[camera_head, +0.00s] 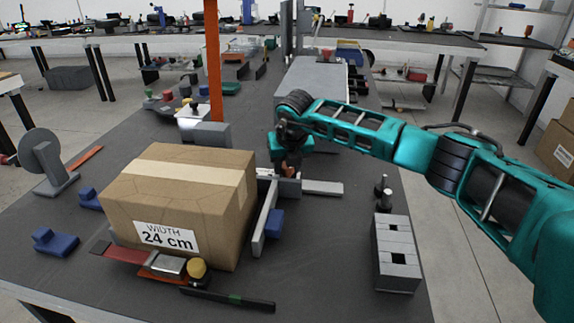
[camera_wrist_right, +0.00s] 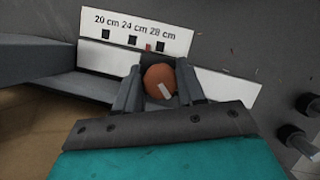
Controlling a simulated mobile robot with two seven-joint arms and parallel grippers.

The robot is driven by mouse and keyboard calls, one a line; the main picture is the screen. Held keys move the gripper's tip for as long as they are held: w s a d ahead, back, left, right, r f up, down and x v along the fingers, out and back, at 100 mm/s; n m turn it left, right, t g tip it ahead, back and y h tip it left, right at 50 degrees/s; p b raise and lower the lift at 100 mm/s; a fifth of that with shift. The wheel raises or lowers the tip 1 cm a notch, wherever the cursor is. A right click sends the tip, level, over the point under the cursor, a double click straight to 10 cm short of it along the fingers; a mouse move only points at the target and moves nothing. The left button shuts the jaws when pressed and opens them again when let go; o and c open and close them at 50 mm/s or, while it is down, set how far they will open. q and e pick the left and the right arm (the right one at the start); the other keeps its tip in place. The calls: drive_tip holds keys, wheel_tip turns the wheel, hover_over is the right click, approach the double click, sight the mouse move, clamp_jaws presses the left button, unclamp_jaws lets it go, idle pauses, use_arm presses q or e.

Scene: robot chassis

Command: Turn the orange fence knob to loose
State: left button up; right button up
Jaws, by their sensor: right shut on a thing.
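The orange knob (camera_wrist_right: 159,82) sits between the two fingers of my right gripper (camera_wrist_right: 158,90) in the right wrist view, with a small pale mark on its face. The fingers are closed on it from both sides. In the head view my right gripper (camera_head: 289,168) reaches down at the fence, right of the box, and mostly hides the knob. Behind the knob, a white scale (camera_wrist_right: 136,36) reads 20, 24 and 28 cm, with a small red mark near its lower edge. The grey fence (camera_head: 265,217) stands beside the box. My left gripper is not in view.
A cardboard box (camera_head: 180,200) labelled "WIDTH 24 cm" stands left of the fence. A grey slotted block (camera_head: 395,250) stands at right. A yellow-knobbed clamp (camera_head: 196,268) and a dark bar (camera_head: 228,300) lie in front. An orange post (camera_head: 213,70) rises behind the box.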

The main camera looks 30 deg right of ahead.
drive_tip(key=o, duration=1)
